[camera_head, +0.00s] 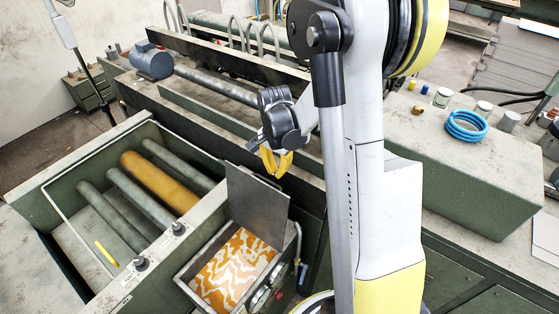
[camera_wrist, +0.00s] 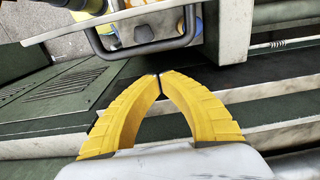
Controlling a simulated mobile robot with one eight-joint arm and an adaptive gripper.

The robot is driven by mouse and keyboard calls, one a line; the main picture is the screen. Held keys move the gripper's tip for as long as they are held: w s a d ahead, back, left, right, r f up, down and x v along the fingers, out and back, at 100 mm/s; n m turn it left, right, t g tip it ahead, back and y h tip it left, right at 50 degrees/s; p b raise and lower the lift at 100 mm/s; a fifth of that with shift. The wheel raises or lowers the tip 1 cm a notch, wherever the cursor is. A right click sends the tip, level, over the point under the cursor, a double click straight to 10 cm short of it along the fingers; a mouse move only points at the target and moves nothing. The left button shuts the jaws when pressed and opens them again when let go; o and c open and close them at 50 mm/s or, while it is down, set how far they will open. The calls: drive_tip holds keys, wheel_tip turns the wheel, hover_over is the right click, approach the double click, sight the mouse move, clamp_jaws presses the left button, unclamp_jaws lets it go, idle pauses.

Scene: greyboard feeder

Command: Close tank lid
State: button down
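The tank (camera_head: 189,283) is a small grey metal box at the lower middle of the head view, with an orange-and-white patterned surface inside. Its lid (camera_head: 257,207) is a flat dark grey plate standing raised at the tank's back side, so the tank is open. My gripper (camera_head: 276,172) has yellow fingers and hangs just above and behind the lid's top edge in the picture; contact cannot be told. In the wrist view my gripper (camera_wrist: 159,76) has its fingertips together with nothing between them.
A larger open trough (camera_head: 62,187) with grey and orange rollers (camera_head: 160,180) lies left of the tank. A dark bar-like handle (camera_wrist: 146,50) shows beyond my fingertips in the wrist view. A blue hose coil (camera_head: 466,126) and jars sit on the right bench.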

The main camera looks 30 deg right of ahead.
drive_tip(key=shift+s+a+r, duration=0.2)
drive_tip(key=shift+a, duration=0.35)
drive_tip(key=shift+s+a+r, duration=0.15)
drive_tip(key=shift+a+r, duration=0.05)
drive_tip(key=shift+a, duration=0.3)
drive_tip(key=shift+s+a+r, duration=0.1)
drive_tip(key=shift+a, duration=0.05)
